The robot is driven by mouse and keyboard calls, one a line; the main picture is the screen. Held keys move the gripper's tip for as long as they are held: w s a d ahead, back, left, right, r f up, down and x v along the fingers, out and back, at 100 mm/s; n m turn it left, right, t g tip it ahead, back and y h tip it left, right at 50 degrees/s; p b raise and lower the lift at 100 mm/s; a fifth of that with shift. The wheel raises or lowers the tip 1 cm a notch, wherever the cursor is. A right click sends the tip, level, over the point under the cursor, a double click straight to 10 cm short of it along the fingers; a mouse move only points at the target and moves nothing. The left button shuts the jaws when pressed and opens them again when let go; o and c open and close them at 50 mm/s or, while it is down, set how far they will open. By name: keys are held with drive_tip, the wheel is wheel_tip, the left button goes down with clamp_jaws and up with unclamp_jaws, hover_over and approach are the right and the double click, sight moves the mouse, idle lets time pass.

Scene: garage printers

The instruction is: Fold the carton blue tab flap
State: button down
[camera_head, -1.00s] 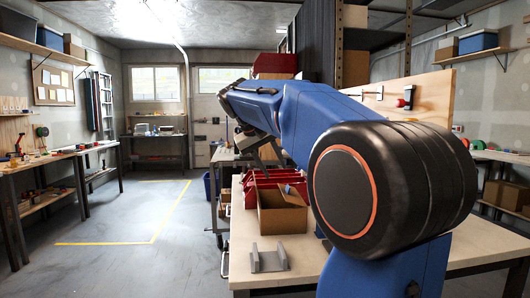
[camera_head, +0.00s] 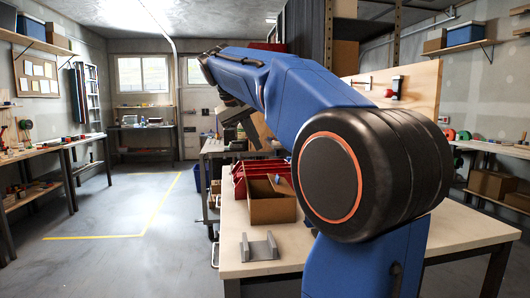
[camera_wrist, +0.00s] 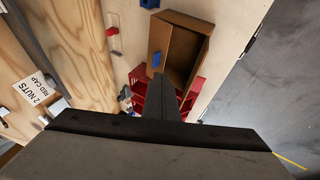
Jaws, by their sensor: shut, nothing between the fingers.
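The brown carton (camera_head: 272,211) stands open on the workbench, with its dark inside showing. A small blue tab (camera_head: 277,179) shows at its back edge, and in the wrist view it is a blue patch (camera_wrist: 156,59) beside the carton's opening (camera_wrist: 158,36). I cannot tell how far the flap under it is bent. My gripper (camera_head: 240,128) is above and behind the carton, apart from it in the head view. In the wrist view my gripper's dark fingers (camera_wrist: 164,84) are together and empty, overlapping the carton's near end in the picture. Their exact distance from the tab is unclear.
Red bins (camera_head: 243,182) stand right behind the carton. A grey U-shaped bracket (camera_head: 259,248) lies in front of it on the workbench (camera_head: 236,220). A wooden board (camera_head: 416,90) rises at the right. The floor to the left is clear.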

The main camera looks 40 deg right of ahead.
drive_tip(key=s+d+y, duration=0.1)
drive_tip(key=d+y, duration=0.2)
drive_tip(key=d, duration=0.2)
drive_tip(key=m+t+y, duration=0.1)
drive_tip(key=t+y, duration=0.1)
drive_tip(key=y, duration=0.1)
approach(275, 181)
drive_tip(key=f, duration=0.1)
drive_tip(key=d+f, duration=0.1)
drive_tip(key=shift+w+f, duration=0.1)
drive_tip(key=shift+f, duration=0.15)
drive_tip(key=shift+a+f, duration=0.15)
drive_tip(key=shift+f, duration=0.25)
drive_tip(key=shift+w+a, duration=0.1)
idle(0.3)
drive_tip(key=shift+w+a+f+h, duration=0.3)
drive_tip(key=shift+a+h, duration=0.1)
drive_tip(key=shift+h, duration=0.3)
drive_tip(key=shift+w+a+f, duration=0.2)
drive_tip(key=shift+a+f, duration=0.1)
drive_tip(key=shift+d, duration=0.1)
